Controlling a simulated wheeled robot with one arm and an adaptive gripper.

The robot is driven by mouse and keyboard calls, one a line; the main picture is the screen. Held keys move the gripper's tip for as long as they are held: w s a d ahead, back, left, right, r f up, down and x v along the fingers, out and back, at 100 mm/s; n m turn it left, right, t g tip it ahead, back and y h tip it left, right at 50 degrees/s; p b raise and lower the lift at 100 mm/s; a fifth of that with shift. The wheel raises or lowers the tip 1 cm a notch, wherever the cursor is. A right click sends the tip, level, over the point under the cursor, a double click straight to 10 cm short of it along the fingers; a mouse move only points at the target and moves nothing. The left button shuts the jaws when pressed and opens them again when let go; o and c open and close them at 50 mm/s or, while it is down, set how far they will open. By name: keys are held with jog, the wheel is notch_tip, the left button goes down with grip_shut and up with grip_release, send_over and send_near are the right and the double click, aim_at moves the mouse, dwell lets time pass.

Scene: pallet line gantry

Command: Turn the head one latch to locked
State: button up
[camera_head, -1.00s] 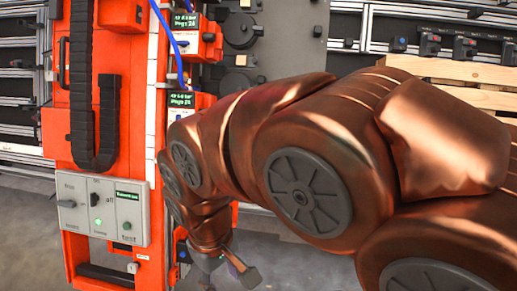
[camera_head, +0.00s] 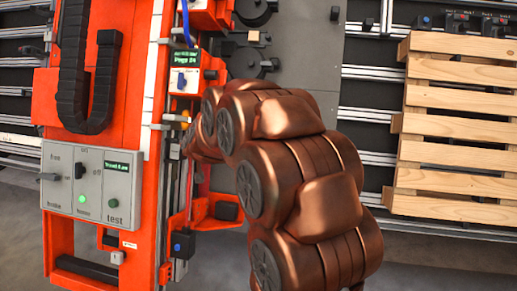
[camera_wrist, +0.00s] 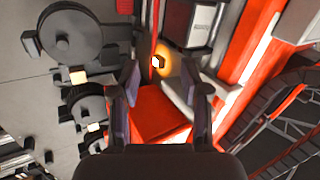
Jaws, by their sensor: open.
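The orange gantry machine (camera_head: 135,110) stands at left in the head view. A head unit with a green-lit display (camera_head: 187,57) and a pale plate with a small blue switch (camera_head: 182,80) is on its column; a black knob (camera_head: 210,74) sticks out at its right. I cannot tell which part is the head one latch, or its position. My gripper (camera_wrist: 165,95) is open and empty in the wrist view, its fingers either side of a red block (camera_wrist: 158,115). A small glowing knob (camera_wrist: 157,62) lies just beyond the fingertips. In the head view my arm hides the gripper.
A grey control panel (camera_head: 90,188) with knobs and a green light is on the machine's lower left. A grey plate with round black discs (camera_head: 252,62) stands behind the column. Wooden pallet slats (camera_head: 460,125) stand at right. A lower red bracket (camera_head: 215,210) juts out below my arm.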

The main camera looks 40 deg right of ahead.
jog(key=w+d+f+m+h+b, duration=0.1)
jog(key=d+f+m+h+b, duration=0.1)
jog(key=d, duration=0.8)
jog(key=w+d+f+m+g+h+b, duration=0.1)
jog(key=d+h+b, duration=0.4)
jog(key=d, duration=0.5)
jog(key=w+d+f+m+h+b, duration=0.1)
jog(key=d+f+b, duration=0.4)
jog(key=d, duration=0.6)
jog(key=shift+f+m+h, duration=0.15)
jog(key=shift+m+h, duration=0.75)
jog(key=shift+h, duration=0.3)
jog(key=shift+a, duration=0.1)
jog(key=shift+c, duration=0.2)
grip_shut()
